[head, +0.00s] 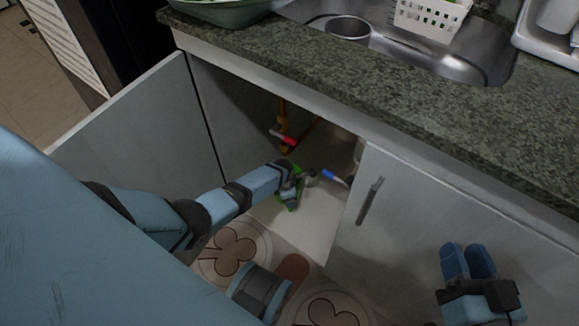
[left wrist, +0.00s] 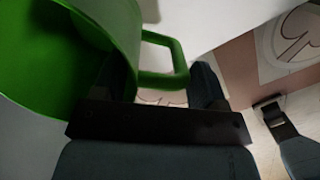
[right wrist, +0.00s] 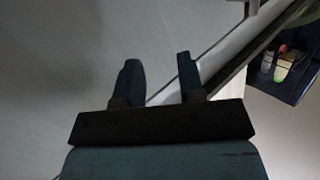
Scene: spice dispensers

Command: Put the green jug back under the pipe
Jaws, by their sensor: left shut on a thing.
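The green jug (head: 293,203) is inside the open cabinet under the counter, mostly hidden by my left gripper (head: 292,178) in the head view. In the left wrist view, the jug (left wrist: 115,22) fills the upper left, with its handle between the two fingers; my left gripper (left wrist: 165,85) is shut on that handle. An orange-brown pipe (head: 283,112) with a red valve handle (head: 284,138) runs down behind the jug. A blue valve handle (head: 334,178) is to the jug's right. My right gripper (head: 469,262) is open and empty, outside the right cabinet door.
The left cabinet door (head: 130,125) stands open. The right door (head: 420,215), with a metal handle (head: 370,200), bounds the opening on the right. The granite counter (head: 420,100) overhangs above. A patterned mat (head: 262,240) lies on the floor in front.

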